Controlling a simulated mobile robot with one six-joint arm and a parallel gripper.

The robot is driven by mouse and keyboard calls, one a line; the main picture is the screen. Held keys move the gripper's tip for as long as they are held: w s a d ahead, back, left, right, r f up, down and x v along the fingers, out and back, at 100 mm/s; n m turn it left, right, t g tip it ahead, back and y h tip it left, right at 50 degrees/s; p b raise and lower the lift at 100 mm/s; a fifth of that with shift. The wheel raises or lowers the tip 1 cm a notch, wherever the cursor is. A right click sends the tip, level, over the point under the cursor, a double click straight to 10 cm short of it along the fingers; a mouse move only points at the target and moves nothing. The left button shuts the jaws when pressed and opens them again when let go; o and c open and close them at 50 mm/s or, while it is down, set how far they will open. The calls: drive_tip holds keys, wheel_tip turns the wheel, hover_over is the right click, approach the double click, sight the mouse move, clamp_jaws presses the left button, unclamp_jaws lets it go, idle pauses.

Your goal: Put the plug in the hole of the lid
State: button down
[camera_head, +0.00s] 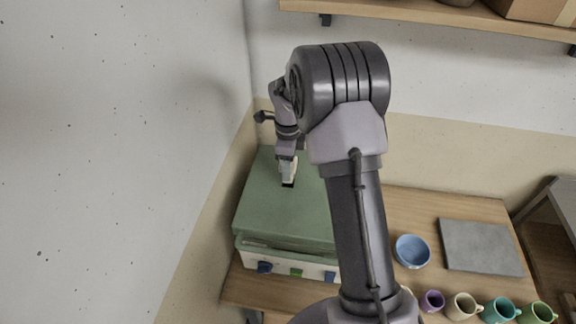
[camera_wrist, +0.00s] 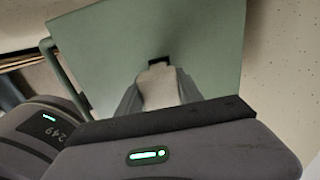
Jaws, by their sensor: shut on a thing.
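The kiln-like box has a green lid (camera_head: 262,205), which also fills the upper wrist view (camera_wrist: 105,45). A cream plug (camera_wrist: 158,84) is between the two fingers of my gripper (camera_wrist: 160,95), which is shut on it. In the head view, my gripper (camera_head: 288,168) points down over the lid's back part. The dark hole (camera_wrist: 159,61) shows just beyond the plug's end in the wrist view, and a dark patch of it (camera_head: 288,185) shows right below the plug in the head view. The plug hides part of the hole; I cannot tell whether its tip has entered.
The box stands in the left corner against the walls, with blue and green knobs (camera_head: 296,272) on its front. To its right are a blue bowl (camera_head: 412,251), a grey slab (camera_head: 480,246) and several mugs (camera_head: 463,305). A shelf (camera_head: 430,12) hangs above.

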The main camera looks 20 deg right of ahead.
drive_tip(key=shift+f+b, duration=0.4)
drive_tip(key=shift+b, duration=0.1)
idle(0.5)
drive_tip(key=shift+w+f+b, duration=0.1)
drive_tip(key=shift+f+b, duration=0.65)
drive_tip(key=shift+f, duration=0.1)
drive_tip(key=shift+f+b, duration=0.95)
drive_tip(key=shift+f, duration=0.05)
drive_tip(key=shift+f, duration=0.15)
drive_tip(key=c, duration=0.7)
unclamp_jaws()
drive_tip(key=shift+o, duration=1.3)
